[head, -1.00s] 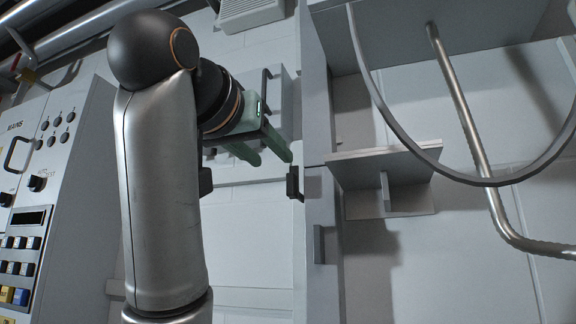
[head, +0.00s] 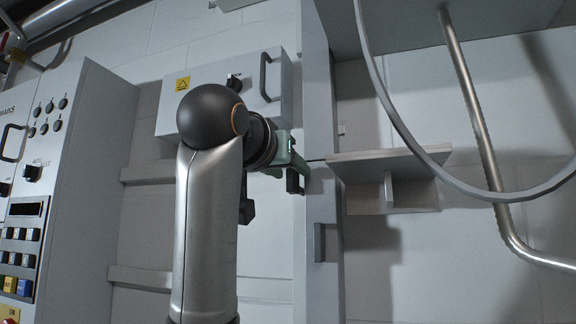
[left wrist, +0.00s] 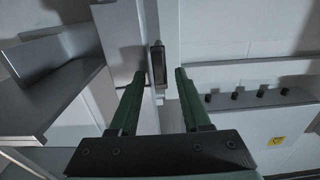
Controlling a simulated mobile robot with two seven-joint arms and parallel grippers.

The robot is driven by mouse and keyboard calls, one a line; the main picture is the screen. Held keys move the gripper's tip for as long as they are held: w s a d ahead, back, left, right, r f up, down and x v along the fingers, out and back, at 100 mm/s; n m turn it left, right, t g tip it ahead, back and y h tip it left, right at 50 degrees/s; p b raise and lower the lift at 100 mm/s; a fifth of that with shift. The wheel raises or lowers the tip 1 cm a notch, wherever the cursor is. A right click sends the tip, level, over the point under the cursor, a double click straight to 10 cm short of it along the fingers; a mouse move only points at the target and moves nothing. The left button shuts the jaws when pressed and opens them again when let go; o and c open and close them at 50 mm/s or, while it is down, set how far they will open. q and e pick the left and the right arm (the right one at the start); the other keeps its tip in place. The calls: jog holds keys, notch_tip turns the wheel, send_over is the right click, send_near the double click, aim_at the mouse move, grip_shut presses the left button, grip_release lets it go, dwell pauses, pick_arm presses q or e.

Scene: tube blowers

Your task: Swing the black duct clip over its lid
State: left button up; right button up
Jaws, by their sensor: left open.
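The black duct clip (head: 293,183) is a small dark block at the left edge of the tall grey duct (head: 318,95). In the left wrist view the clip (left wrist: 158,64) stands upright on the grey duct, just ahead of and between my fingertips. My left gripper (head: 290,165), with green fingers, is at the clip and partly overlaps it in the head view. In the left wrist view its two fingers (left wrist: 161,76) are apart, one on each side of the clip, with no visible contact. I cannot tell which duct panel is the lid.
A grey wall box (head: 215,85) with a handle and a yellow warning label is behind my arm. A control panel (head: 25,215) stands at the left. A grey shelf bracket (head: 395,163) and a curved metal hoop (head: 400,125) are right of the duct.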

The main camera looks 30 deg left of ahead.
pick_arm(q)
grip_shut()
dwell(0.4)
